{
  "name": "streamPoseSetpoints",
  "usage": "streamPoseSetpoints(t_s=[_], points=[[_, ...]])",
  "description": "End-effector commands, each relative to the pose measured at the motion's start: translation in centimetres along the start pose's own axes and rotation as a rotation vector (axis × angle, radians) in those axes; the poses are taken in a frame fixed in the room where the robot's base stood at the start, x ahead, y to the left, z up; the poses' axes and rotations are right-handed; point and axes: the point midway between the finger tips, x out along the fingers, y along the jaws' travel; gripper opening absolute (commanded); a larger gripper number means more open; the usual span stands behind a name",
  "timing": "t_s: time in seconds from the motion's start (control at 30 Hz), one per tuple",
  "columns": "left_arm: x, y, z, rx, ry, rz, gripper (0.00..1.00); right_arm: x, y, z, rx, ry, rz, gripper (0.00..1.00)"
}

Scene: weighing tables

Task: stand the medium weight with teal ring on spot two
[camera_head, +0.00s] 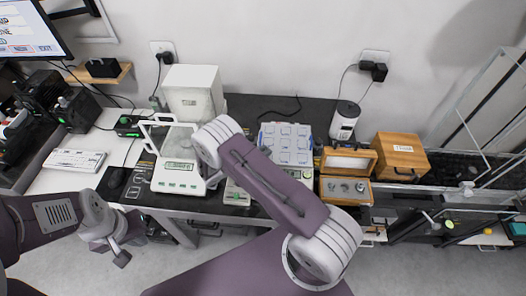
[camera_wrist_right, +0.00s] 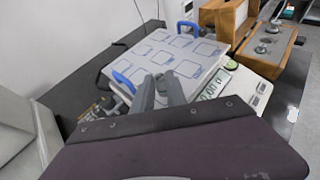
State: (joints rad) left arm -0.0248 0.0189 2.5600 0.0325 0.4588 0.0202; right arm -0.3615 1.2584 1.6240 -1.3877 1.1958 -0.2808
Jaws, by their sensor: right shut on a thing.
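My right gripper (camera_wrist_right: 163,85) is shut on a small grey thing, apparently a weight, above the near part of the white tray (camera_wrist_right: 178,57) with square spots and blue handles. Its teal ring cannot be made out, nor can spot numbers or whether it touches the tray.
A scale with a display (camera_wrist_right: 235,85) stands beside the tray. An open wooden case (camera_head: 345,203) with grey weights is at its right, a wooden box (camera_head: 400,155) further right. A glass-sided balance (camera_head: 177,180) stands left.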

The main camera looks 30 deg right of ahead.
Motion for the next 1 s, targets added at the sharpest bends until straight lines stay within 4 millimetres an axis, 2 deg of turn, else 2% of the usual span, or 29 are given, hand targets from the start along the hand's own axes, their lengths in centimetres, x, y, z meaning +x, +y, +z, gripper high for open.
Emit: streamPoseSetpoints(t_s=[0.03, 0.1, 0.47, 0.57, 0.8, 1.0], points=[[0.1, 0.0, 0.0, 0.000, 0.000, 0.000, 0.00, 0.0, 0.0, -0.1, 0.000, 0.000, 0.000, 0.25], [0.1, 0.0, 0.0, 0.000, 0.000, 0.000, 0.00, 0.0, 0.0, 0.0, 0.000, 0.000, 0.000, 0.39], [-0.2, 0.0, 0.0, 0.000, 0.000, 0.000, 0.00, -0.4, 0.1, 0.3, 0.000, 0.000, 0.002, 0.39], [0.7, 0.0, 0.1, 0.000, 0.000, 0.000, 0.00, -2.3, 0.2, 0.0, 0.001, 0.000, 0.005, 0.39], [2.5, -0.1, 0.3, 0.000, 0.000, 0.000, 0.00, -8.6, 0.1, -0.1, 0.003, 0.001, 0.006, 0.39], [3.0, -0.1, 0.3, 0.000, 0.000, 0.000, 0.00, -11.6, 0.1, 0.1, 0.000, 0.000, 0.002, 0.39]])
